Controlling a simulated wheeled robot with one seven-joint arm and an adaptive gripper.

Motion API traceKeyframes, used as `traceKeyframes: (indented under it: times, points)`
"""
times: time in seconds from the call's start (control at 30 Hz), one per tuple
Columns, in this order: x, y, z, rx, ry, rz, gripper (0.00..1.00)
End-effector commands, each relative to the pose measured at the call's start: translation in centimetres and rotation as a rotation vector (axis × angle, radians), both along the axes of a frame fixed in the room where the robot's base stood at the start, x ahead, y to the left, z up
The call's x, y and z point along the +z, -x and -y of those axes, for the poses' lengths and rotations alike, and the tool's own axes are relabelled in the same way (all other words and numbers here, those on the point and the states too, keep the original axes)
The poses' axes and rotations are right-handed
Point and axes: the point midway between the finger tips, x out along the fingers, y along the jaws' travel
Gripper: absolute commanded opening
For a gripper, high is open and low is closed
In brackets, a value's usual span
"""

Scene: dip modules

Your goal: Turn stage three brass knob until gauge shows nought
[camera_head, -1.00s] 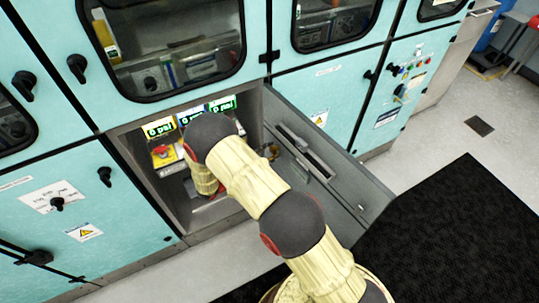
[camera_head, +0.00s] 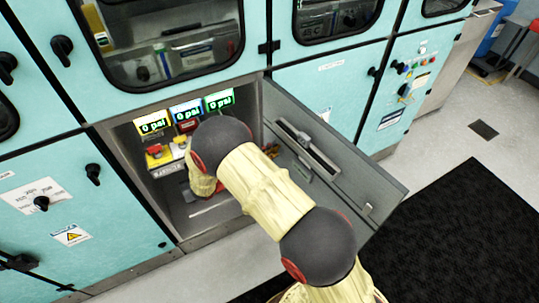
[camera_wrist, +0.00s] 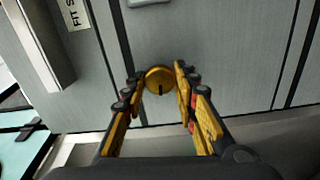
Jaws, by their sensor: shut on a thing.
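A round brass knob (camera_wrist: 160,76) with a dark slot in its face sits on a grey metal panel in the wrist view. My gripper (camera_wrist: 158,84) has its yellow-and-black fingers on both sides of the knob and is shut on it. In the head view my arm hides the gripper and this knob. Three lit gauges stand in the open compartment: a yellow-framed one (camera_head: 153,126), a blue-framed one (camera_head: 186,110) and a green-framed one (camera_head: 219,100). Each appears to read 0 psi. I cannot tell from the frames which stage the held knob belongs to.
The open grey door (camera_head: 335,160) stands out to the right of the compartment, close to my arm. Red controls (camera_head: 154,150) sit below the gauges. Teal cabinets (camera_head: 85,200) surround the opening. A black mat (camera_head: 440,220) covers the floor at right.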

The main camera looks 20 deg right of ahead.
Motion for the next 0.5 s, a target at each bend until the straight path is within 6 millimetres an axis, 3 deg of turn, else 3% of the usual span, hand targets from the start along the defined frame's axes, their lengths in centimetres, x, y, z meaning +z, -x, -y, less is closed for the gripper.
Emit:
traceKeyframes:
  times: [0.5]
  points:
    - [-0.49, 0.16, 0.06, -0.001, -0.167, 0.454, 0.04]
